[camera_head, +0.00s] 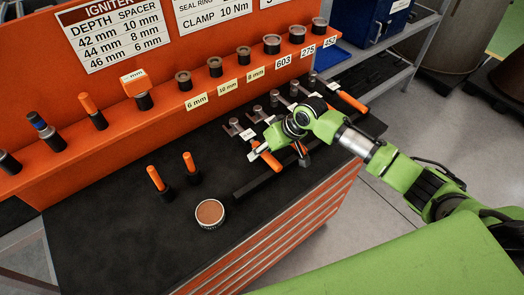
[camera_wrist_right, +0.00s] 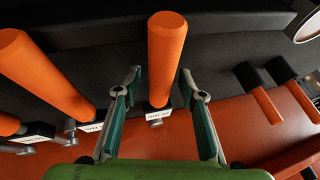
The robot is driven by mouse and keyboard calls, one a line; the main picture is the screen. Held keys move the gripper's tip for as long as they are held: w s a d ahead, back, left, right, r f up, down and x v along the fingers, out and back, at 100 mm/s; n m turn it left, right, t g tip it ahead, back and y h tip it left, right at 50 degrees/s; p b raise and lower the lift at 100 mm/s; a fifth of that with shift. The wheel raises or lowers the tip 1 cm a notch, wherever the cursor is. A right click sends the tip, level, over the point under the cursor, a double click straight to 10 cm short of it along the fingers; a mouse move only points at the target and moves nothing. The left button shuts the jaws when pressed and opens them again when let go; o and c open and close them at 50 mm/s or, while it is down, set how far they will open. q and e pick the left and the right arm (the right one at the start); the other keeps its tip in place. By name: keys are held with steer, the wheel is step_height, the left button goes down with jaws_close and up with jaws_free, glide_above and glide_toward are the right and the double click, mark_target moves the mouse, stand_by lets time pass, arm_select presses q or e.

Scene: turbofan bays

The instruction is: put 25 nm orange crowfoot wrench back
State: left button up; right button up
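Several orange-handled wrenches with small white labels lie along the black bench top. One orange-handled wrench (camera_head: 265,157) is just left of my right gripper (camera_head: 303,158) in the head view. In the right wrist view, my right gripper (camera_wrist_right: 161,76) is open, with its fingers on either side of an orange handle (camera_wrist_right: 166,50) and a gap on both sides. That wrench's label (camera_wrist_right: 158,115) is too small to read, so I cannot tell whether it is the 25 Nm one. A second orange-handled wrench (camera_wrist_right: 42,72) lies to its left. My left gripper is not in view.
A dark bar (camera_head: 262,184) runs along the bench front. Two orange-handled tools (camera_head: 155,178) stand upright to the left, near a round tin (camera_head: 210,213). An orange back panel (camera_head: 215,95) carries sockets and spacers. The bench's left front is clear.

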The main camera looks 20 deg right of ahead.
steer(key=v, duration=1.2)
